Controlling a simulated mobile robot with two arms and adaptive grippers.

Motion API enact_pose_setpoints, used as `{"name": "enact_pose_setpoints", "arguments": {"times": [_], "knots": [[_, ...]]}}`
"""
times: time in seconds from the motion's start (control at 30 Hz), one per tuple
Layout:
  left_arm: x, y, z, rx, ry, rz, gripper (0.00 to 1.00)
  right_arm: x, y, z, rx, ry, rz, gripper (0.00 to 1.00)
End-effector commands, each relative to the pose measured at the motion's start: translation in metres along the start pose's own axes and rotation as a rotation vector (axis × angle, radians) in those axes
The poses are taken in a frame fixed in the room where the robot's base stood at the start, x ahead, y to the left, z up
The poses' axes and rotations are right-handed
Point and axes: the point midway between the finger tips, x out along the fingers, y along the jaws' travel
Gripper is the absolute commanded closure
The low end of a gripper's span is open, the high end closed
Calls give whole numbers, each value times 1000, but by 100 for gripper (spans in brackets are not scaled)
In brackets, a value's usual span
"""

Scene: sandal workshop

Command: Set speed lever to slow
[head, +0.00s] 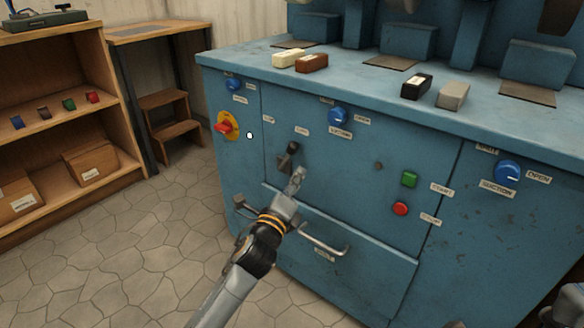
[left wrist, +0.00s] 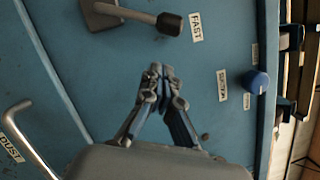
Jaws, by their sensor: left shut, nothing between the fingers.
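The speed lever (head: 292,149) is a dark knob on a short grey arm, on the front of the blue machine. In the left wrist view its black knob (left wrist: 168,24) points at the FAST label (left wrist: 196,27), and its grey base (left wrist: 103,14) is partly cut off by the top edge. My left gripper (head: 298,181) is shut and empty, just below and to the right of the lever in the head view. In the left wrist view its closed fingertips (left wrist: 160,73) are apart from the knob. No slow label is readable.
A drawer with a metal handle (head: 323,243) is below my left gripper. A blue suction knob (head: 339,116), a green button (head: 409,179) and a red button (head: 401,208) are to the right. A red switch (head: 224,127) is to the left. Wooden shelves (head: 109,73) stand farther left.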

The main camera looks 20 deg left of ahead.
Motion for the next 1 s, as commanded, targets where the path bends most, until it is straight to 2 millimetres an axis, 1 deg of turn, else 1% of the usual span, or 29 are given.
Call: {"name": "enact_pose_setpoints", "arguments": {"times": [0.03,0.1,0.3,0.77,1.0], "knots": [[8,0,6,4,-2,-4,100,-4,0,1,0,0,0,100],[15,1,14,3,-1,-2,100,-6,0,1,0,-1,0,100],[27,0,26,1,1,-1,100,-9,0,2,0,-1,0,100],[29,0,28,-1,1,1,100,-6,0,2,-1,7,-3,100],[29,-2,31,-22,1,8,100,0,0,0,-1,6,-2,100]]}}
